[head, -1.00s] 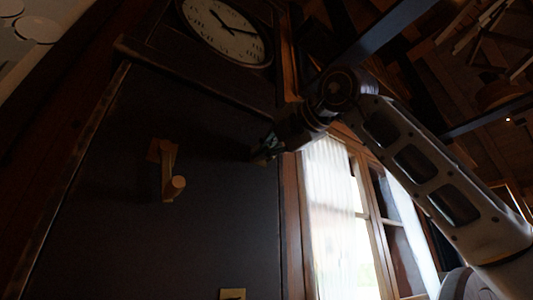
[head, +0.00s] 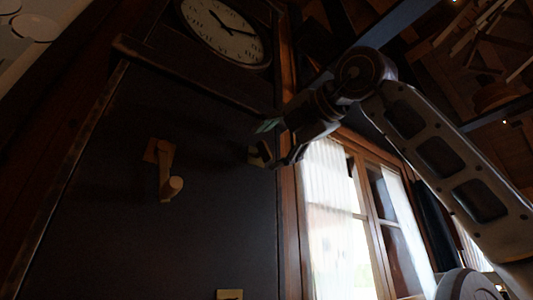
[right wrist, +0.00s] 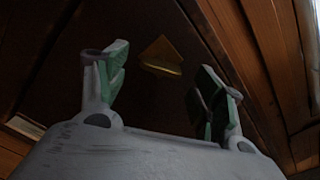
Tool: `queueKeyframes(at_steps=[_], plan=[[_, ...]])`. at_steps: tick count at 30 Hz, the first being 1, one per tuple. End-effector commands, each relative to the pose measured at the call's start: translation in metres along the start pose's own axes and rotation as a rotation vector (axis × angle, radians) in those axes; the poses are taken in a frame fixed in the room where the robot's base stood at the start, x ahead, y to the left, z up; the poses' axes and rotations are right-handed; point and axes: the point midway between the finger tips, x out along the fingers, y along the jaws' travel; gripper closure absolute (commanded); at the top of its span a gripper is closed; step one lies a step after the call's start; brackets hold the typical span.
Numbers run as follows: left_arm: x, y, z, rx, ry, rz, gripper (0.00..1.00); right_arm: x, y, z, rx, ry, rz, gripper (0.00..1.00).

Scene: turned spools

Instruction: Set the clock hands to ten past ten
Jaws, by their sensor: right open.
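The clock face (head: 240,45) is white with dark numerals and sits at the top of the head view, tilted and cut by the frame edge. Two dark hands (head: 220,20) spread from its centre; their exact reading is too small to tell. Below, on the dark case front, is a wooden crank-like handle (head: 166,172). My left gripper is not seen.
Another brass plate (head: 230,295) is at the bottom edge of the head view. A bright curtained window (head: 335,220) stands right of the case. Wooden trim (right wrist: 245,55) runs along the right in the right wrist view. The case front around the handle is clear.

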Motion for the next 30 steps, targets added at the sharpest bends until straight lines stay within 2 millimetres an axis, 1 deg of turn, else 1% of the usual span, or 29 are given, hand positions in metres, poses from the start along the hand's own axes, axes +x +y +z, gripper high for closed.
queueKeyframes(at_steps=[1, 9, 15, 21, 30], plan=[[0.000, 0.000, 0.000, 0.000, 0.000, 0.000, 0.60, -0.009, 0.000, 0.001, 0.000, -0.002, 0.001, 0.32], [0.000, 0.000, 0.000, 0.000, 0.000, 0.000, 0.60, -0.049, 0.000, 0.001, 0.000, -0.002, 0.001, 0.32], [0.000, 0.000, 0.000, 0.000, 0.000, 0.000, 0.60, -0.072, 0.000, 0.001, 0.001, -0.002, 0.001, 0.32], [0.000, 0.000, 0.000, 0.000, 0.000, 0.000, 0.60, -0.081, 0.000, 0.000, 0.000, 0.000, 0.001, 0.32], [0.000, 0.000, 0.000, 0.000, 0.000, 0.000, 0.60, -0.082, 0.000, 0.000, 0.001, 0.000, 0.001, 0.32]])
